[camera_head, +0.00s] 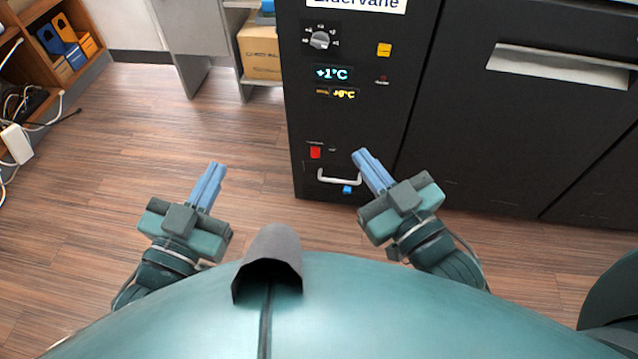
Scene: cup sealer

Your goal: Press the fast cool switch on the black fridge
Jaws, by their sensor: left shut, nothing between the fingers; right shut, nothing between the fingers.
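The black fridge (355,125) stands ahead, right of the picture's middle. The small labels are unreadable, so I cannot tell which is fast cool. My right gripper (360,155) is shut and empty, in front of the panel's lower right. My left gripper (216,168) is shut and empty, over the floor left of the fridge.
A dark cabinet with a pale recessed strip (558,66) stands to the right of the panel. A cardboard box (260,50) sits on a shelf left of the fridge. A wooden shelf (95,22) with binders and cables (18,142) are at far left. The wood floor (120,120) between is clear.

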